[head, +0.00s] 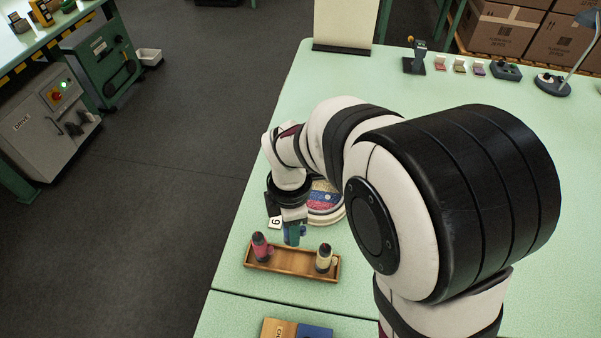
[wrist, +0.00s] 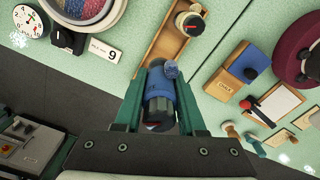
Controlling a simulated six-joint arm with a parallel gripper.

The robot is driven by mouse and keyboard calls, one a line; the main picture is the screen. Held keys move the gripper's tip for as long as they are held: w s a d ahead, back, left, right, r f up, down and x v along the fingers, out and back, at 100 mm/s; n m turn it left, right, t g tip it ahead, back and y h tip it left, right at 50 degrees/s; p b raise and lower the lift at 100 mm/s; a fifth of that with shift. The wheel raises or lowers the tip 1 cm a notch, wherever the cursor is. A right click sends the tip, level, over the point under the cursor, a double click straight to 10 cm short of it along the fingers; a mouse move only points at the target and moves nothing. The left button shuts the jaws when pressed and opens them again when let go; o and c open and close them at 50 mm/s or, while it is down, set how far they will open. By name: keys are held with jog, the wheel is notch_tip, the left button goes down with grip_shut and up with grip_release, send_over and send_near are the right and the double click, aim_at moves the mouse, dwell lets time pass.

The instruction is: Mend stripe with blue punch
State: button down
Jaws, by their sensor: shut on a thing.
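My gripper (head: 293,231) is shut on the blue punch (wrist: 160,96), whose blue body shows between the two green fingers in the wrist view. In the head view the blue punch (head: 293,237) is at the back edge of the wooden tray (head: 290,264), between the red punch (head: 262,246) and the cream punch (head: 324,259). I cannot tell whether it is clear of the tray. The round hoop with the striped tufting (head: 326,197) lies just behind, partly covered by my arm. Its edge also shows at the top of the wrist view (wrist: 84,8).
A card with a 9 (wrist: 104,50) and a dial (wrist: 32,20) lie beside the hoop. A wood and blue block (head: 296,328) lies in front of the tray. A pad with a red-tipped tool (wrist: 272,102) lies right of it. The table's left edge is close.

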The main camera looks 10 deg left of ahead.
jog(key=w+d+f+m, duration=0.1)
jog(key=w+d+m, duration=0.25)
jog(key=w, duration=0.55)
jog(key=w+d+f+m, duration=0.2)
jog(key=w+m, duration=0.3)
jog(key=w, duration=0.4)
jog(key=shift+s+d+f, duration=0.1)
jog(key=shift+s+f, duration=0.05)
jog(key=shift+f, duration=1.05)
jog(key=shift+s+d+f, duration=0.1)
jog(key=shift+f, duration=1.1)
jog(key=shift+f, duration=0.65)
notch_tip(320, 180, up, 7)
jog(key=shift+r, duration=0.1)
